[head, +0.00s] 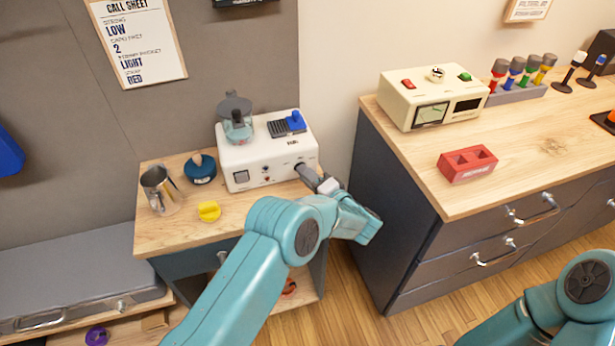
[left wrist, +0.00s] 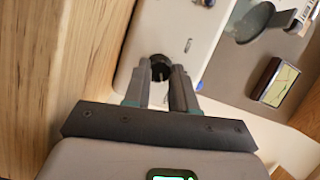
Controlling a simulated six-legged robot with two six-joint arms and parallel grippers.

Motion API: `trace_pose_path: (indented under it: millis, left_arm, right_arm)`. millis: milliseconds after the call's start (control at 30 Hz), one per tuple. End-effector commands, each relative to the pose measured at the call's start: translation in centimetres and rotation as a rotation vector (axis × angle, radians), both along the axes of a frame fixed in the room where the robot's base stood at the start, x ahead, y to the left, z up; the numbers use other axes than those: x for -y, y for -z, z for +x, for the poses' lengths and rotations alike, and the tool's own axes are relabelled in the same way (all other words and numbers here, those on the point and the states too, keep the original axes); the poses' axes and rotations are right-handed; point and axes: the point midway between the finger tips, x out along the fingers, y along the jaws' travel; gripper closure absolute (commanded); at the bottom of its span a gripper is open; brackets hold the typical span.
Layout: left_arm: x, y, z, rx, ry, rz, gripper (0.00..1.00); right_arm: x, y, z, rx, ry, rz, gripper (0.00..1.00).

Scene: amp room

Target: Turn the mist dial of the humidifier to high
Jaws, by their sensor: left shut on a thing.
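The white boxy humidifier (head: 262,150) stands on the small wooden-topped cabinet. It has a clear teal-grey vessel and a blue part on top, and its front carries small controls. My left gripper (head: 312,180) reaches its right front end and covers the dial there in the head view. In the left wrist view, the dark round mist dial (left wrist: 160,66) sits on the white face between the fingertips of my left gripper (left wrist: 166,76), which is shut on it. The dial's setting marks are too small to read. My right gripper is out of view.
On the same top are a metal jug (head: 160,190), a dark blue round item (head: 201,170) and a yellow piece (head: 209,211). A gap separates cabinet and counter.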

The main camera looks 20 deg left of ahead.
Motion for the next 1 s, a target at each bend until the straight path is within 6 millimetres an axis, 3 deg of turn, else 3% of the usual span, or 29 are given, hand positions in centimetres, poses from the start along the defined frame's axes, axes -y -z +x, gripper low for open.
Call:
trace_pose_path:
  millis: [300, 333, 400, 1000]
  left_arm:
    - [0.07, -0.12, 0.07, 0.002, 0.003, 0.002, 1.0]
    - [0.07, -0.12, 0.07, 0.002, 0.003, 0.002, 0.71]
    - [0.06, -0.11, 0.06, 0.002, 0.003, 0.002, 0.49]
    - [-0.31, -0.14, -0.1, 0.001, 0.001, 0.001, 0.49]
  right_arm:
    - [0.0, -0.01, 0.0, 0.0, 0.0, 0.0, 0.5]
    - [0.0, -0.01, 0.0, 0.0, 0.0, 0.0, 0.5]
    - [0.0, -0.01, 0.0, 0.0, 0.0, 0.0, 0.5]
    - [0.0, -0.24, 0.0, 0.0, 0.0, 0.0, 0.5]
